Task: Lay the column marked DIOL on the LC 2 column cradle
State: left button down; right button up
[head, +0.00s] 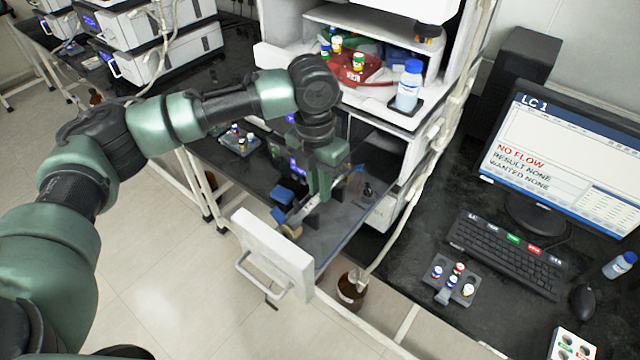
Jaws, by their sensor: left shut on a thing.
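My left gripper (319,192) reaches down over an open drawer (340,232) at the middle of the head view. It is shut on a slim column (297,218), which lies slantwise across the drawer, low over its floor; I cannot tell if it touches. The fingers hide its middle, and no DIOL mark is readable. A blue part (283,195) and dark upright supports stand in the drawer by the gripper. No LC 2 label is readable, so I cannot tell which part is the cradle. My right gripper is not in view.
The drawer's white front (268,255) with its handle sticks out over the floor. A brown bottle (351,288) with a tube stands beside it. The instrument stack (385,118) rises behind. The monitor (565,150) at right reads LC 1. A vial rack (453,281) sits by the keyboard (505,252).

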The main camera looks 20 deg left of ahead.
pick_arm(q)
jog(key=shift+f, duration=0.35)
jog(key=c, duration=1.3)
grip_release()
jog(key=shift+c, duration=0.2)
